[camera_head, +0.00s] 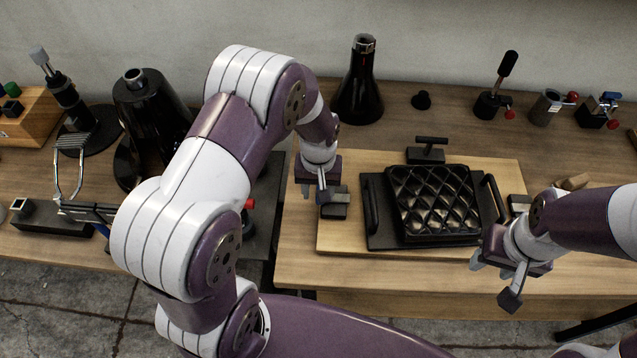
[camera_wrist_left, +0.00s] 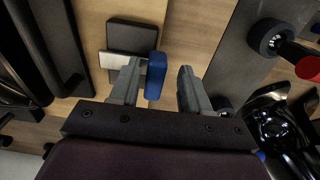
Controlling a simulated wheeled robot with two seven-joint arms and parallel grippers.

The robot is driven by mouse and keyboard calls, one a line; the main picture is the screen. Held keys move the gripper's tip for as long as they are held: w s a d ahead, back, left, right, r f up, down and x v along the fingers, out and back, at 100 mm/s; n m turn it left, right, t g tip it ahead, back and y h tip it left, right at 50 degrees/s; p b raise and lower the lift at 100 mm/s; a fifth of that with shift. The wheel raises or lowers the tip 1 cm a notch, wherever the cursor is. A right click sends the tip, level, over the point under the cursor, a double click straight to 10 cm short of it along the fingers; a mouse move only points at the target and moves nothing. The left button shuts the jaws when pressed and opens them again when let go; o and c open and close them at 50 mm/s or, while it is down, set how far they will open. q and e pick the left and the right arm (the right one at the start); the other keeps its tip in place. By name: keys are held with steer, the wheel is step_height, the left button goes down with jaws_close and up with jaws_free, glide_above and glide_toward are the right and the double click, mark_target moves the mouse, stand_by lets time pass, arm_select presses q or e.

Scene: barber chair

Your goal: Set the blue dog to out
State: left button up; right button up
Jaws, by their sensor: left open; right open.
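The blue dog (camera_wrist_left: 155,76) is a small upright blue block in the left wrist view, beside a dark block (camera_wrist_left: 131,38) with a pale plate. My left gripper (camera_wrist_left: 161,72) is open, and the dog lies between its fingers, close to the left finger. I cannot tell whether they touch. In the head view my left gripper (camera_head: 319,188) is over the left edge of the wooden board, by a dark block (camera_head: 335,208); the blue dog cannot be made out there. My right gripper (camera_head: 494,281) is open and empty at the table's front right.
A black quilted pad (camera_head: 434,200) sits in a dark tray with side handles on the wooden board (camera_head: 335,240). A black flask (camera_head: 361,85) and small lever devices (camera_head: 494,104) stand behind. A grey plate with a red-tipped knob (camera_wrist_left: 308,67) lies right of my left gripper.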

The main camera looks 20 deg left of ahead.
arm_select(q)
step_height(320, 180, up, 12)
steer(key=b, duration=0.1)
steer(key=shift+r, duration=0.2)
steer(key=shift+a, duration=0.1)
steer(key=s+f+m+t, duration=0.1)
steer(key=s+m, duration=0.2)
steer(key=s, duration=0.8)
steer(key=shift+s+a, duration=0.3)
steer(key=shift+a, duration=0.1)
